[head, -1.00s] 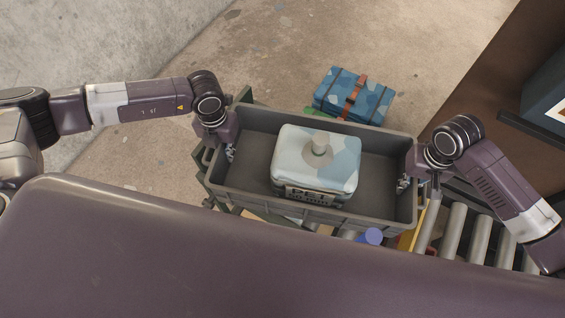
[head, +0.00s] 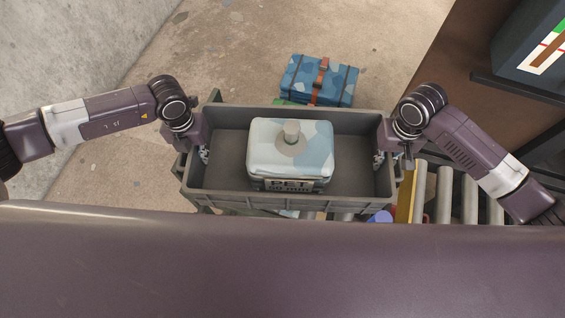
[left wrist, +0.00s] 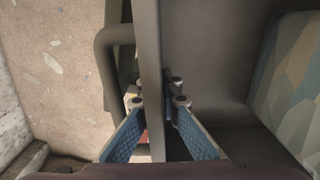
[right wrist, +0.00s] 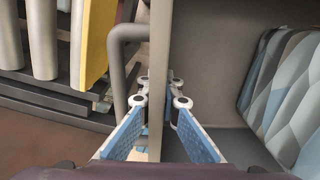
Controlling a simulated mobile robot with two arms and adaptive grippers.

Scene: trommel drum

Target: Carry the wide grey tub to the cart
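The wide grey tub (head: 225,114) is in the middle of the head view, roughly level. In it sits a pale blue and white patterned case (head: 262,150) with a round knob on top and a "PET" label in front. My left gripper (head: 203,156) is at the tub's left end wall and my right gripper (head: 379,160) at its right end wall. In the left wrist view the fingers (left wrist: 160,103) straddle the wall and close on it. In the right wrist view the fingers (right wrist: 160,102) do the same. I cannot clearly identify the cart.
Metal rollers (head: 444,192) and a yellow part (head: 420,190) lie right of and below the tub. A blue strapped case (head: 340,84) is behind it. A dark shelf (head: 535,105) stands far right. Concrete floor (head: 240,50) is open at the back left.

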